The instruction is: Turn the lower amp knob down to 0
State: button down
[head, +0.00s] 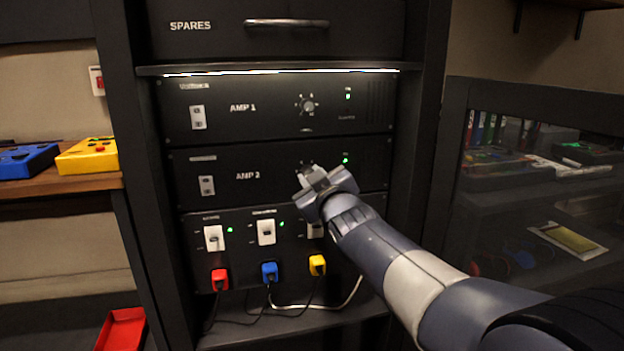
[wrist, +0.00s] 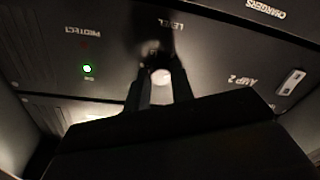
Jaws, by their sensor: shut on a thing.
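The lower amp, AMP 2 (head: 270,178), is a black rack panel below AMP 1 (head: 270,110). My gripper (head: 311,180) is at its front, over its level dial. In the wrist view, which is upside down to the panel, my gripper (wrist: 160,82) is shut on the lower amp knob (wrist: 161,77), whose pale round face shows between the fingers. The head view hides this knob behind my gripper. The knob's setting cannot be read. A green light (wrist: 87,69) glows on AMP 2.
The AMP 1 knob (head: 307,105) is just above. Below AMP 2 is a charger panel with white switches (head: 266,232) and red, blue and yellow plugs (head: 317,265) with cables, close under my gripper. A glass-fronted cabinet (head: 540,190) stands at the right.

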jog(key=n, duration=0.5)
jog(key=shift+r+n, duration=0.15)
jog(key=shift+n, duration=0.15)
dwell(0.4)
jog(key=c, duration=1.2)
grip_release()
jog(key=shift+c, duration=0.2)
jog(key=p+v, duration=0.2)
jog(key=v, duration=0.9)
jog(key=shift+w+d+r, duration=0.1)
jog(key=shift+w, duration=0.1)
